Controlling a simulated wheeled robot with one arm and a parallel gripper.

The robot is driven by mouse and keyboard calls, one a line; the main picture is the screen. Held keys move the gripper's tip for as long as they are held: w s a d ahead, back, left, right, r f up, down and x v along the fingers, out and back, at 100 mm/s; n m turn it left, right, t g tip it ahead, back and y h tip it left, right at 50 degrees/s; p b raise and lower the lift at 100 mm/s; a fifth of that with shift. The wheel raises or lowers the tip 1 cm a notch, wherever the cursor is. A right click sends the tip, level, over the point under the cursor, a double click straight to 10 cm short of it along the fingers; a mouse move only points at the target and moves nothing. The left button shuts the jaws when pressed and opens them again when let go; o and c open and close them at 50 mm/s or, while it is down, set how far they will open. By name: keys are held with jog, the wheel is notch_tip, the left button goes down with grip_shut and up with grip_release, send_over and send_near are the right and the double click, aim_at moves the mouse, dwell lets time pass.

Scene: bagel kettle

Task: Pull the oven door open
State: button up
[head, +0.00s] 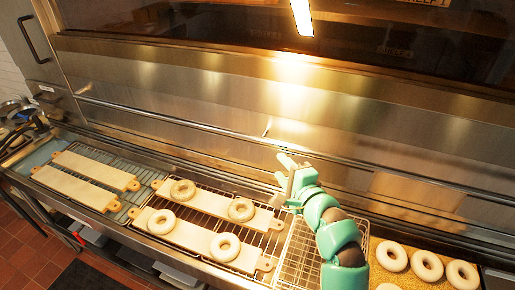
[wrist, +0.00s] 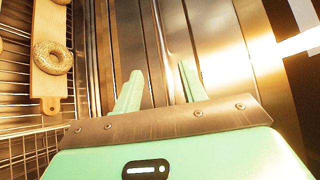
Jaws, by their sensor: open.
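The oven door (head: 200,85) is a wide brushed-steel panel behind the counter, and it looks shut. Its long horizontal handle bar (head: 180,122) runs across the lower part of the panel. My gripper (head: 283,169), pale green, is in front of the door, just below the bar in the head view. In the wrist view, my gripper (wrist: 160,86) has its two fingers apart, pointing at steel strips and the door's shiny surface. Nothing is held. I cannot tell whether the bar lies between the fingers.
Boards with bagels (head: 185,230) lie on a wire rack, and empty boards (head: 85,180) lie at left. A wire basket (head: 299,250) is under my arm. More bagels (head: 426,265) sit on a tray at right. A dark window (head: 370,40) is above the panel.

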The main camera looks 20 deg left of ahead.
aim_at(257, 141)
jog(key=b+x, duration=0.4)
jog(key=x, duration=1.1)
jog(key=shift+w+a+b, duration=0.25)
jog(key=shift+w+b, duration=0.05)
grip_shut()
